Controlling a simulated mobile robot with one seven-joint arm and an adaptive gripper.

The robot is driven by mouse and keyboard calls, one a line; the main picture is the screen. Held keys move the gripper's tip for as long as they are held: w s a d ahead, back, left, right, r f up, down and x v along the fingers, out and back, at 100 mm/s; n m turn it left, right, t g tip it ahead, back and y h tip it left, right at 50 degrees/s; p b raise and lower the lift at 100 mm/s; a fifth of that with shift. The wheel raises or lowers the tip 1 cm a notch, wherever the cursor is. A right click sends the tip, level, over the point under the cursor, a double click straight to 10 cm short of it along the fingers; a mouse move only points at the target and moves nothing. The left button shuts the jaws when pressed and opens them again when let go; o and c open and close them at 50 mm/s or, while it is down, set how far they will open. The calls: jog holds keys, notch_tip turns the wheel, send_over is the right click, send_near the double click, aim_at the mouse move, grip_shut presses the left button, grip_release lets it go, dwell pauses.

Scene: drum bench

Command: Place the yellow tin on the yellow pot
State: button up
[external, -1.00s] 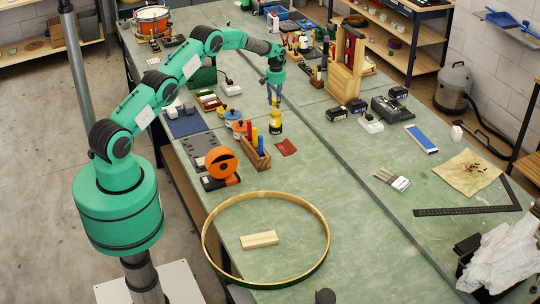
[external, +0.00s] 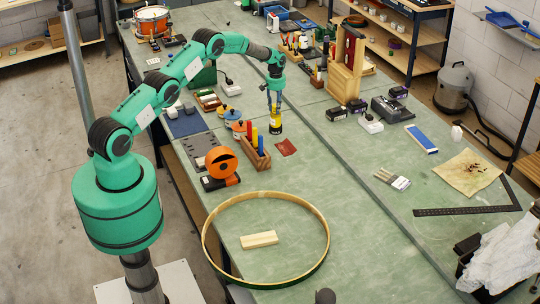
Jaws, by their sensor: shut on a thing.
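The yellow tin (external: 275,127) is upright near the middle of the green bench, with a dark band around it. My gripper (external: 275,109) points straight down over it and is shut on its upper part. I cannot tell whether the tin still touches the bench. Two small pots stand to its left, a farther one (external: 232,116) and a nearer one (external: 239,130). They show blue-grey and orange tones. They are too small here for me to tell which is the yellow pot.
A wooden block with coloured sticks (external: 257,155) stands just in front of the tin. Bench to the tin's right is clear.

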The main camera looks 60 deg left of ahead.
jog(key=shift+f, duration=0.15)
jog(key=o, duration=1.2)
jog(key=shift+r, duration=0.2)
jog(key=shift+r+b, duration=1.05)
jog(key=shift+r, duration=4.95)
